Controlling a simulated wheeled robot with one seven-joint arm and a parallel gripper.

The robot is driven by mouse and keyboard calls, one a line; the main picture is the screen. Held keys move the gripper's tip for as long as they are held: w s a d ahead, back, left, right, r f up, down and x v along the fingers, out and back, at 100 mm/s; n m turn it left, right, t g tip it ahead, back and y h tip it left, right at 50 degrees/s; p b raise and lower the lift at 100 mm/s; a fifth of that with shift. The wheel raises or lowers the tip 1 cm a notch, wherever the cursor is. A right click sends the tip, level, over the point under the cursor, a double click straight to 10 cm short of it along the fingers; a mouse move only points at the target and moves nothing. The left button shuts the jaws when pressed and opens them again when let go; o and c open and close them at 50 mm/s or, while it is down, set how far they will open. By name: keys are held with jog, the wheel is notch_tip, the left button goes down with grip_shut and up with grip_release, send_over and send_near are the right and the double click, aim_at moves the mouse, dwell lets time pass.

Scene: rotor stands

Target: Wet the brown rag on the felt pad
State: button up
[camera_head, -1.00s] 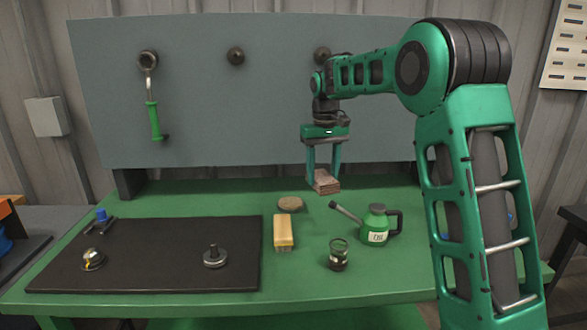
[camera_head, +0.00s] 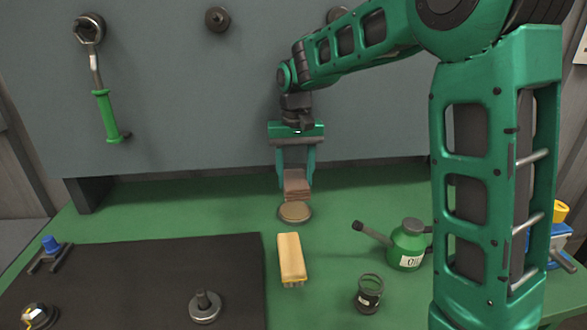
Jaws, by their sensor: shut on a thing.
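My gripper (camera_head: 296,180) points down over the back of the green bench. It is shut on the brown rag (camera_head: 297,184), a folded brownish-pink block between the fingertips. The felt pad (camera_head: 295,211), a round tan disc with a darker rim, lies on the bench just below and in front of the rag. The rag's lower edge shows right behind the pad's far edge; I cannot tell whether they touch.
A yellow-topped brush (camera_head: 291,258) lies in front of the pad. A green oil can (camera_head: 407,245) and a dark glass jar (camera_head: 369,293) stand to the right. A black mat (camera_head: 130,280) with metal parts covers the left. A green-handled wrench (camera_head: 104,110) hangs on the grey panel.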

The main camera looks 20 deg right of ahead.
aim_at(294, 180)
jog(key=shift+a+f, duration=0.25)
jog(key=shift+w+d+f, duration=0.1)
jog(key=shift+d+f, duration=0.1)
jog(key=shift+f, duration=2.6)
jog(key=shift+f, duration=0.5)
jog(key=shift+r, duration=0.1)
jog(key=shift+r, duration=3.45)
